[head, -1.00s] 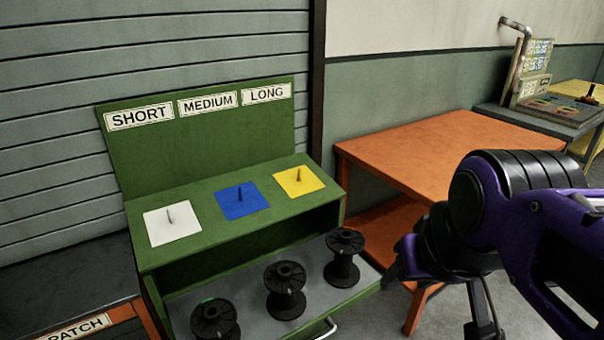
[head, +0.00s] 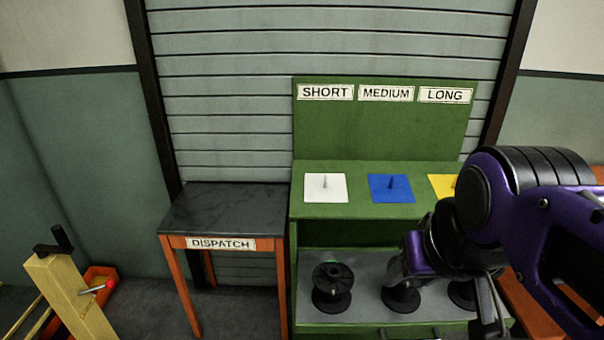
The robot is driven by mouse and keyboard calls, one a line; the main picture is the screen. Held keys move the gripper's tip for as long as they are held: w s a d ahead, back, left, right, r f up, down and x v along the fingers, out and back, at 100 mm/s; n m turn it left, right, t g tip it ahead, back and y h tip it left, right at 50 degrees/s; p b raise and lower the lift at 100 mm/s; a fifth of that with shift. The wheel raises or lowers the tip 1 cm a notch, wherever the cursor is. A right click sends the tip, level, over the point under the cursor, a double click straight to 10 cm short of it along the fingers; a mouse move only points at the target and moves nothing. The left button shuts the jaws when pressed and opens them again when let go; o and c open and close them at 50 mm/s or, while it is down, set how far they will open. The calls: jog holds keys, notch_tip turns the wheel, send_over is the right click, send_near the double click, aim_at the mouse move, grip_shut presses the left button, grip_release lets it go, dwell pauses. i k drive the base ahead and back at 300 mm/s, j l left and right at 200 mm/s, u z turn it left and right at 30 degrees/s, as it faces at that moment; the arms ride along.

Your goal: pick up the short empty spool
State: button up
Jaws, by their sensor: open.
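Three black empty spools stand upright in the open lower drawer of the green stand. The left spool (head: 332,287) shows whole and has a small green mark at its top. The middle spool (head: 402,299) and the right spool (head: 461,294) are partly hidden behind my arm. I cannot tell from their size which is the short one. My gripper (head: 440,305) is at the lower right, open and holding nothing, between the camera and the middle and right spools.
The green stand (head: 385,125) carries SHORT, MEDIUM and LONG labels above white (head: 325,190), blue (head: 391,190) and yellow (head: 440,186) pegged plates. A DISPATCH table (head: 225,207) with a bare dark top stands left of it. A cream post (head: 72,295) and orange bin (head: 100,282) are far left.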

aim_at(333, 281)
jog(key=u, duration=0.15)
jog(key=i+j+z, duration=0.3)
jog(key=j+z, duration=0.25)
jog(key=j, duration=0.25)
jog(key=i+j+z, duration=0.3)
jog(key=j, duration=0.15)
jog(key=j+z, duration=0.25)
jog(key=j, duration=0.2)
jog(key=u, duration=0.25)
jog(key=k+l, duration=0.1)
jog(key=l, duration=0.2)
jog(key=k+l+u, duration=0.1)
jog(key=l, duration=0.25)
